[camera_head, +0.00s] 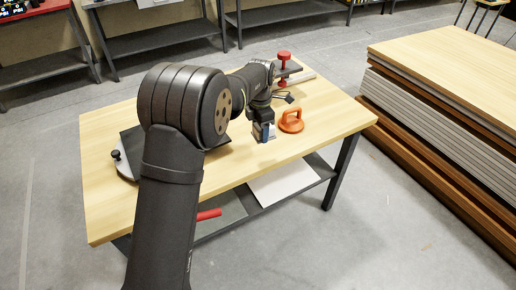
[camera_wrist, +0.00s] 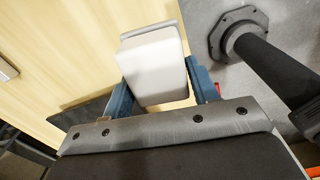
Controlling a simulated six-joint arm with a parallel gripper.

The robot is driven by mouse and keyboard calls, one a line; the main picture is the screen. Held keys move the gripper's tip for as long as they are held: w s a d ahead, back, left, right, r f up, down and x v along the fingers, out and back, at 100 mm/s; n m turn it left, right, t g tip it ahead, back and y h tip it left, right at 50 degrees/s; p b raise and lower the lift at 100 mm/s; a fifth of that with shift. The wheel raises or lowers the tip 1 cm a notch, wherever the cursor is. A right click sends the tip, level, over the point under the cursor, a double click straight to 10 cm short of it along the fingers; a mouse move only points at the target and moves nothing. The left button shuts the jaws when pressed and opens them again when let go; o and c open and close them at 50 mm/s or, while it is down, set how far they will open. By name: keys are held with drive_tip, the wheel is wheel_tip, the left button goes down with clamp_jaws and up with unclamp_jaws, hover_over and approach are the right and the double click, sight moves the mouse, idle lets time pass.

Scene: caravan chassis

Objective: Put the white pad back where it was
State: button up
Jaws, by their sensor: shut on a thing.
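The white pad (camera_wrist: 152,62) is a pale block with rounded edges. In the wrist view it sits between the two blue fingers of my gripper (camera_wrist: 160,88), which is shut on it. The pad is over the light wood tabletop; I cannot tell whether it touches the wood. In the head view my gripper (camera_head: 264,132) is low over the right-hand part of the workbench (camera_head: 110,205), near its front edge. The pad is mostly hidden there by the gripper.
An orange round-handled object (camera_head: 291,122) stands just right of my gripper. A red clamp-like tool (camera_head: 284,57) is at the back edge. A dark plate (camera_head: 130,143) lies at the left, partly behind my arm. Stacked boards (camera_head: 440,90) stand to the right. The table's front middle is clear.

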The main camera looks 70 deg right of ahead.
drive_tip(key=s+a, duration=0.1)
drive_tip(key=s, duration=0.6)
drive_tip(key=n, duration=0.1)
hover_over(255, 149)
wheel_tip(255, 149, down, 7)
drive_tip(key=shift+a+r, duration=0.1)
drive_tip(key=shift+r, duration=0.05)
drive_tip(key=shift+f, duration=1.95)
drive_tip(key=shift+f, duration=0.1)
drive_tip(key=o, duration=1)
drive_tip(key=shift+c, duration=0.2)
wheel_tip(255, 149, up, 12)
